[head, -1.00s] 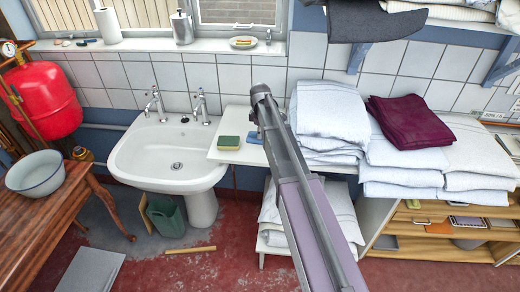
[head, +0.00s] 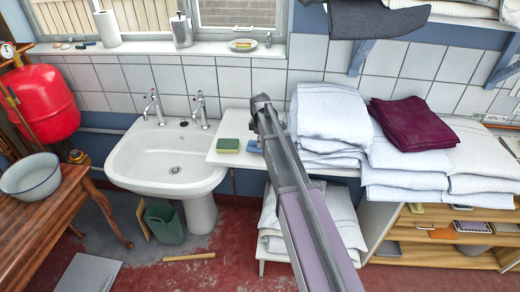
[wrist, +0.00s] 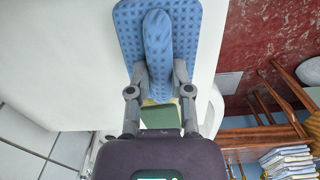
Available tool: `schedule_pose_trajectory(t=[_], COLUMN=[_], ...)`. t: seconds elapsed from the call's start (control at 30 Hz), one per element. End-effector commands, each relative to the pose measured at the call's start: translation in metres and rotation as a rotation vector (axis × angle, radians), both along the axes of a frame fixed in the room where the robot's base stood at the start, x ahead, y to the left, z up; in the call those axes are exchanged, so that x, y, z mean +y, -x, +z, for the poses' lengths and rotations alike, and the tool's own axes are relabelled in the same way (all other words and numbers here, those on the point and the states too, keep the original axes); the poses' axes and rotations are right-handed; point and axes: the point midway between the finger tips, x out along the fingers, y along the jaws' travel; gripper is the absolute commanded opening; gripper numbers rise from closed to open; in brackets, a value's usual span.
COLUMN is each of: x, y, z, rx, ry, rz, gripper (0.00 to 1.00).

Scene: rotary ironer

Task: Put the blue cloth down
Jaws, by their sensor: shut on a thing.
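The blue cloth (wrist: 128,30) is pinched between the fingertips of my gripper (wrist: 160,74) in the wrist view, with a raised fold standing up between them. In the head view a small part of the blue cloth (head: 253,147) shows beside my arm, over the white counter (head: 222,158) right of the sink. My arm hides the rest, and the gripper's fingers do not show there. I cannot tell whether the cloth touches the counter.
A green and yellow sponge (head: 229,145) lies on the counter just left of the cloth. The sink (head: 165,160) is further left. Stacked white towels (head: 333,118) and a folded maroon cloth (head: 413,123) are to the right.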

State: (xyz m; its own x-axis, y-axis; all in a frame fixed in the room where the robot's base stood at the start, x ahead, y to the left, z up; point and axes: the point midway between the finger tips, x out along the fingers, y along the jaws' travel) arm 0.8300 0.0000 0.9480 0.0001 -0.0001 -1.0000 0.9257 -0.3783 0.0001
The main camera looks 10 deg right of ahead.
Motion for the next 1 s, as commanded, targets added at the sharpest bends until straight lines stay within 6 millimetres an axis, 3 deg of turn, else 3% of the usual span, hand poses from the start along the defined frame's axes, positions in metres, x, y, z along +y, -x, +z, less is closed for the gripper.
schedule_pose_trajectory(t=[0.1,0.3,0.8,0.83,0.9,0.93,1.0], x=[0.000,0.000,0.000,0.000,0.000,0.000,0.000], y=[0.000,0.000,0.000,0.000,0.000,0.000,0.000], z=[-0.016,-0.027,-0.030,-0.029,-0.029,-0.029,-0.029], rx=[0.000,0.000,0.000,0.000,0.000,0.000,0.000], ry=[0.000,0.000,0.000,0.000,0.000,0.000,0.000], rz=[0.000,0.000,0.000,0.000,0.000,0.000,0.000], gripper=[0.00,0.00,0.00,0.33,0.54,0.62,0.62])
